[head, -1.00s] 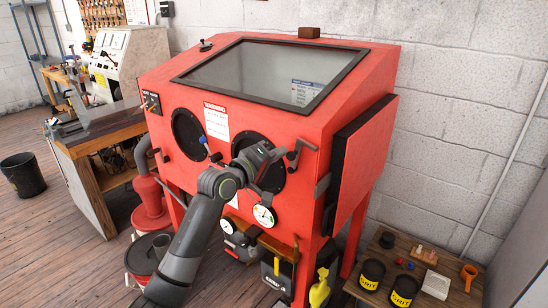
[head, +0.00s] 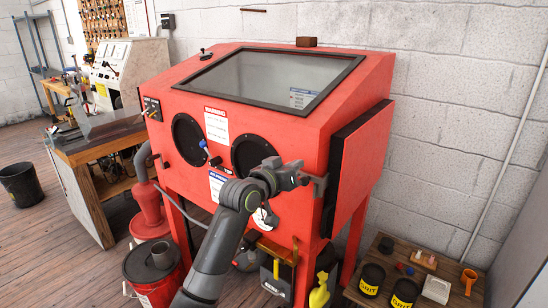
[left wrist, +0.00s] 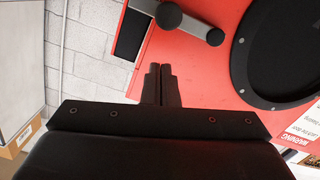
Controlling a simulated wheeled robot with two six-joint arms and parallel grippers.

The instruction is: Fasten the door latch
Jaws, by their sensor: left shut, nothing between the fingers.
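The red blasting cabinet (head: 290,130) has a door (head: 362,160) with a black edge on its right side. A grey door latch (head: 319,187) sits at the cabinet's front right edge, partly hidden behind my left gripper (head: 300,177). In the left wrist view the latch shows as a grey bar (left wrist: 187,19) with dark round ends, beyond the fingertips. My left gripper (left wrist: 160,84) is shut and empty there, with a visible gap to the bar in the picture. I cannot tell whether the latch is fastened. My right gripper is not in view.
Two black glove ports (head: 188,139) are in the cabinet front, the right one partly behind my arm. A low wooden table (head: 392,252) with grit cans (head: 372,279) stands at the lower right. A workbench (head: 95,137) stands at left.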

